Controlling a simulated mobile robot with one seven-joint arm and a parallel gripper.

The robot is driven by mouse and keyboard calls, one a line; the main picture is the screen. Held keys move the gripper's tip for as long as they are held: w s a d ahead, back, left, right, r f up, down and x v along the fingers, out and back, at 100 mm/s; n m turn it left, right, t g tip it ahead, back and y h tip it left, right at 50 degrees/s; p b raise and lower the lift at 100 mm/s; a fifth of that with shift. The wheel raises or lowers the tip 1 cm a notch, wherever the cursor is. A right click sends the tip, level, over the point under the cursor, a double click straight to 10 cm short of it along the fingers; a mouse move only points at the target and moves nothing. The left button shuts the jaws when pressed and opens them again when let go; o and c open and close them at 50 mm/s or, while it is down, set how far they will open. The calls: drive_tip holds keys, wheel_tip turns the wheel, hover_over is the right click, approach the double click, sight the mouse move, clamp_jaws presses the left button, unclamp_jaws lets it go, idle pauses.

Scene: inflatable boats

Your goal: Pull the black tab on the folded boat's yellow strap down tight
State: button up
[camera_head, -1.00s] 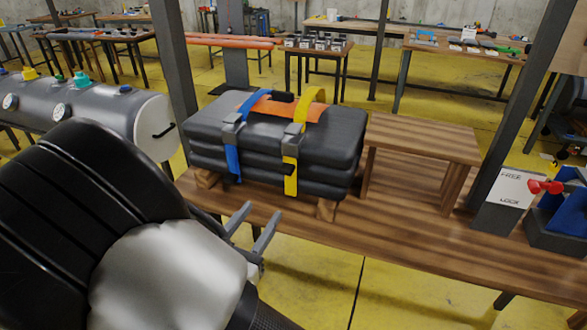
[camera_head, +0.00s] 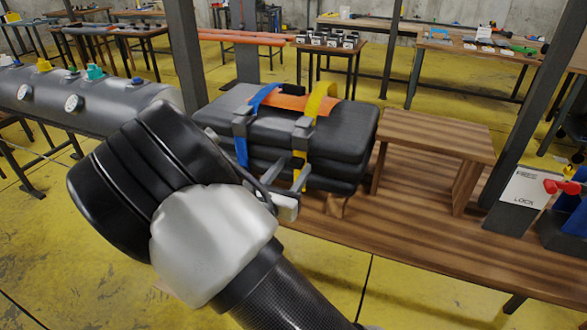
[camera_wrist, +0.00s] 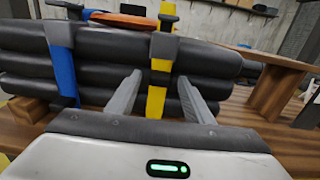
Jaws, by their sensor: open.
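The folded boat (camera_head: 345,130) is a black stack of layers on the wooden bench. Its yellow strap (camera_head: 322,100) runs over the top, through a grey buckle (camera_head: 303,128), and down the front. The black tab (camera_head: 299,154) is small and partly hidden by my fingers in the head view. My gripper (camera_head: 294,164) is open in front of the boat's lower front side. In the wrist view, the yellow strap (camera_wrist: 156,101) hangs between the two spread fingers (camera_wrist: 160,78), with the grey buckle (camera_wrist: 163,46) above them. I cannot tell whether the fingers touch the strap.
A blue strap (camera_head: 241,152) with its own buckle lies to the left of the yellow one. An orange piece (camera_head: 290,102) sits on top of the boat. A small wooden stand (camera_head: 437,135) is right of the boat. A grey cylinder tank (camera_head: 100,108) is at the left.

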drive_tip(key=shift+w+d, duration=0.25)
drive_tip(key=shift+w, duration=0.4)
clamp_jaws()
wheel_tip(320, 180, down, 8)
drive_tip(key=b, duration=0.4)
drive_tip(key=shift+f, duration=0.15)
unclamp_jaws()
drive_tip(key=shift+s, duration=0.1)
